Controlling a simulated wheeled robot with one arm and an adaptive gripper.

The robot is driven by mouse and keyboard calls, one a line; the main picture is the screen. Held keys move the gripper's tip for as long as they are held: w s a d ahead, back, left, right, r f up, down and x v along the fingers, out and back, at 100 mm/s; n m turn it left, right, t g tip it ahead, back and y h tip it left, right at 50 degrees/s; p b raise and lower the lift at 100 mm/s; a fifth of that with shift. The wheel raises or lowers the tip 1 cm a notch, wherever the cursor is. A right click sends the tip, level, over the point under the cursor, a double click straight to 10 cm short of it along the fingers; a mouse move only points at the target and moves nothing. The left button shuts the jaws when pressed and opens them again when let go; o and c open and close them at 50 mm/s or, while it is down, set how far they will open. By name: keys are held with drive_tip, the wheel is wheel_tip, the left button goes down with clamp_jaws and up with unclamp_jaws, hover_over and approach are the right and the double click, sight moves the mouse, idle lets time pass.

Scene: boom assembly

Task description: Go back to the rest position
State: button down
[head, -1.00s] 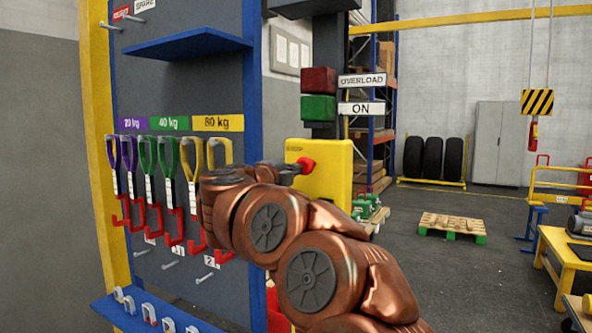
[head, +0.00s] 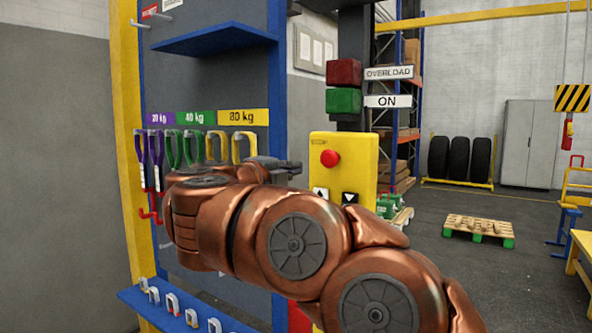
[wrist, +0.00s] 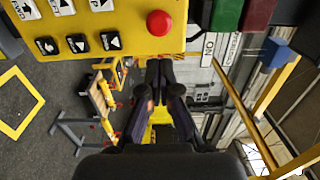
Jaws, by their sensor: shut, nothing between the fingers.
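My gripper (head: 287,168) is at the end of my copper-coloured arm, left of the yellow control box (head: 318,178) and in front of the hook board. In the wrist view its two dark fingers (wrist: 159,72) are together with nothing between them. The control box's red button (head: 330,158) is uncovered and apart from my fingers. The box also shows along the top of the wrist view (wrist: 120,35), with its red button (wrist: 160,23) and several black arrow buttons. My arm hides the lower right of the hook board.
Purple, green and yellow looped handles (head: 195,148) hang on the board (head: 215,85) close behind my arm. A blue shelf (head: 215,38) juts out above; a lower ledge (head: 180,308) holds shackles. Green and red lamps (head: 343,101) stand above the box. Open floor (head: 445,195) lies to the right.

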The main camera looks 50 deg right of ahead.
idle(0.6)
drive_tip(key=w+a+r+n+t+y, duration=0.3)
drive_tip(key=w+a+n+t, duration=0.3)
drive_tip(key=w+a+t, duration=0.15)
drive_tip(key=w+a+r+n+t+y, duration=0.2)
drive_tip(key=w+a+n+t, duration=0.4)
drive_tip(key=a+n+t, duration=0.15)
drive_tip(key=w+a+f+n+y+p, duration=0.1)
drive_tip(key=a+f+n+y, duration=0.55)
drive_tip(key=a, duration=0.45)
drive_tip(key=w+a+f+n+y+p, duration=0.1)
drive_tip(key=a+f+n+y, duration=0.6)
drive_tip(key=a, duration=0.3)
drive_tip(key=s+a+f+n+g+y, duration=0.1)
drive_tip(key=s+a+f+n+g, duration=0.2)
drive_tip(key=s+f+g, duration=0.45)
drive_tip(key=s+a+f+n+g+y, duration=0.25)
drive_tip(key=s+f, duration=0.25)
drive_tip(key=f, duration=0.5)
drive_tip(key=s+d+f+n+g+h, duration=0.1)
drive_tip(key=s+f, duration=0.5)
drive_tip(key=s, duration=0.6)
drive_tip(key=s+d+f+n+g+h+p, duration=0.1)
drive_tip(key=s+d+f+g+h, duration=0.2)
drive_tip(key=s, duration=0.9)
drive_tip(key=d+f+g, duration=0.3)
drive_tip(key=g, duration=0.2)
drive_tip(key=shift+s, duration=0.3)
